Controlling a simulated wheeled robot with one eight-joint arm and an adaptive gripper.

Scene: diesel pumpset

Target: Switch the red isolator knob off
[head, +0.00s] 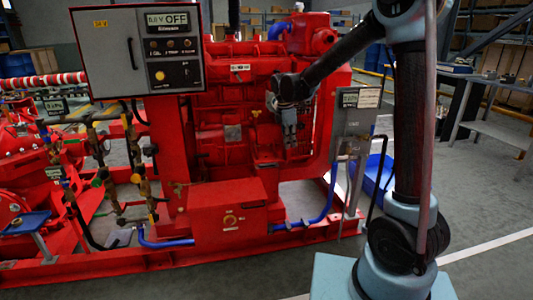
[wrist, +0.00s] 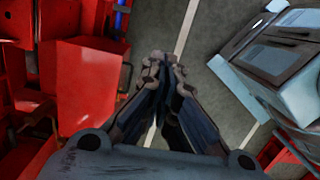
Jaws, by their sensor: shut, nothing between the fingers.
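A small round knob (head: 230,220), reddish on a yellow-orange plate, sits on the front face of a red box (head: 240,205) low on the pumpset's base. Its exact turn position is too small to tell. My gripper (head: 291,138) hangs in front of the red engine, above and to the right of the box, apart from the knob. In the wrist view my gripper (wrist: 163,68) is shut and empty, its fingertips together. A red box (wrist: 88,90) shows to its left there, and no knob face is visible in that view.
A grey control panel (head: 138,50) reading OFF stands at upper left. A smaller grey box (head: 356,110) on a post stands right of my gripper. Blue pipes (head: 310,220) run along the red base. Floor in front is clear.

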